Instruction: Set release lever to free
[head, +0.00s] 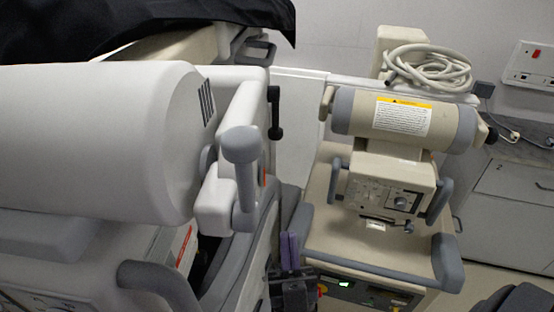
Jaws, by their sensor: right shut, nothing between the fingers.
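A grey lever with a thick round knob (240,165) stands roughly upright on the side of the large white machine on the left. A smaller black handle (274,112) hangs on the same machine, farther back. I cannot tell which of them is the release lever, and no free marking is readable. My right gripper (290,250) points up from the bottom middle, its purple fingers together and empty. In the picture it is below and right of the grey lever, apart from it. My left gripper is not in view.
The white machine (100,140) fills the left, with a black cover (130,25) above it. A beige cart (320,225) with grey bumpers stands to the right, carrying a coiled hose (430,68) behind. A grey cabinet (510,190) is at far right. The gap between machines is narrow.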

